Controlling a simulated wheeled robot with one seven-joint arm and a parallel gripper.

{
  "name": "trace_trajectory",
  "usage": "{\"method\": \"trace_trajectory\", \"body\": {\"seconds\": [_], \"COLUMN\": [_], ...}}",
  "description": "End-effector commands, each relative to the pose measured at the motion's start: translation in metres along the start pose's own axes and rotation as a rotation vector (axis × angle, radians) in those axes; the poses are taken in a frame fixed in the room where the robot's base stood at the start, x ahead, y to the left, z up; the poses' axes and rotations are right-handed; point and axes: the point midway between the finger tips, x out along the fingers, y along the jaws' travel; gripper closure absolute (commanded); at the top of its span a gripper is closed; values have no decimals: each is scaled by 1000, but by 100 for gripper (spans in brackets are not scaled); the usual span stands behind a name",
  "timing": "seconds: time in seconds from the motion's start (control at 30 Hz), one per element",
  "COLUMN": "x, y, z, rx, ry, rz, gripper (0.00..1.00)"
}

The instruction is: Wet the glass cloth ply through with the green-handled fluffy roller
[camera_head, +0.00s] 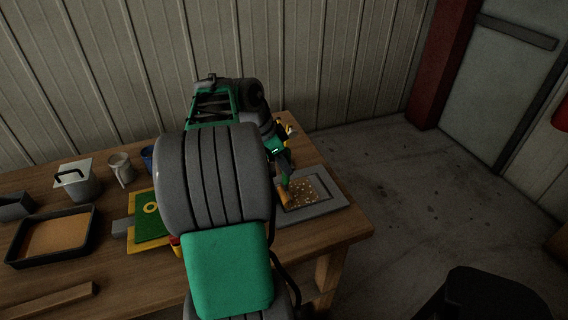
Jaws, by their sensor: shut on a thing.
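The glass cloth ply (314,188) shows as a speckled amber-brown patch inside a grey mould (322,207) at the right end of the bench. My gripper (277,148) is above the mould's left side, partly hidden by my own arm. It is shut on the green-handled fluffy roller (284,166), whose green part points down towards the ply. A small tan-orange piece at its lower end, apparently the roller's sleeve (284,197), is at the ply's left edge. I cannot tell whether it touches. My arm hides the mould's left part.
A black tray (92,237) with a tan inside lies at left. A lidded grey pot (80,187), a pale cup (121,168) and a blue cup (147,158) stand at the back. A yellow-and-green board (150,218) lies beside my arm. A wood strip (58,300) lies in front.

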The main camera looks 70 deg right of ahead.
Motion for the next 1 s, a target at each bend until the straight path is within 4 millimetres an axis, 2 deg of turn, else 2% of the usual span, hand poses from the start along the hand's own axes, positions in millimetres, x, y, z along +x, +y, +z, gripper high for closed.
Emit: {"method": "trace_trajectory", "body": {"seconds": [0.2,0.5,0.77,1.0], "x": [2,15,20,30], "y": [0,0,0,1], "z": [-3,-35,-47,-73], "rx": [0,2,1,2], "ry": [0,0,0,-1], "rz": [2,3,3,4], "gripper": [100,100,100,100]}}
